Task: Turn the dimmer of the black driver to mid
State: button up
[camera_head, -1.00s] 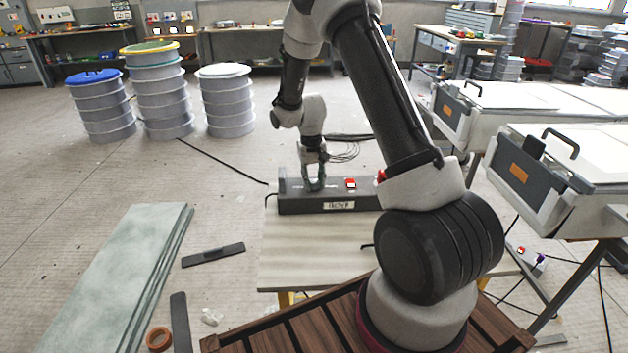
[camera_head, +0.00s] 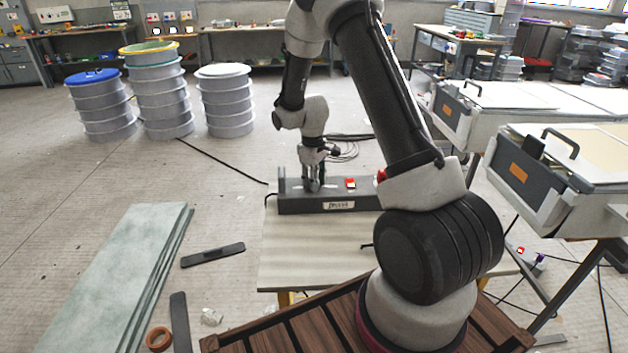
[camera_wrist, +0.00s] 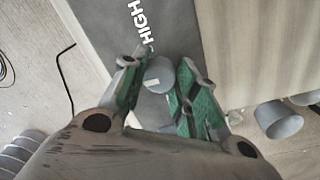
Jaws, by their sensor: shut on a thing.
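The black driver (camera_head: 295,205) is a long dark box on the light table, with a pale label on its front. A red switch (camera_head: 350,183) sits on its top. My gripper (camera_head: 313,187) points down onto the top, left of the switch. In the wrist view, the round grey dimmer knob (camera_wrist: 160,73) with a small pale mark lies between the green-padded fingers of my gripper (camera_wrist: 160,76), which is shut on it. White "HIGH" lettering shows on the driver (camera_wrist: 108,22) beside the knob. The knob is hidden in the head view.
The table (camera_head: 310,255) is clear in front of the driver. Coiled cable (camera_head: 345,148) lies behind it. Stacked drums (camera_head: 165,100) stand at the back left, sheets (camera_head: 120,270) lie at the left, and pale-topped cases (camera_head: 560,180) stand at the right.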

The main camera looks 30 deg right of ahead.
jog(key=shift+n, duration=0.3)
jog(key=o, duration=1)
jog(key=shift+r, duration=0.1)
jog(key=r, duration=1.2)
jog(key=shift+s+a, duration=0.2)
jog(key=shift+a, duration=0.05)
jog(key=shift+f, duration=0.1)
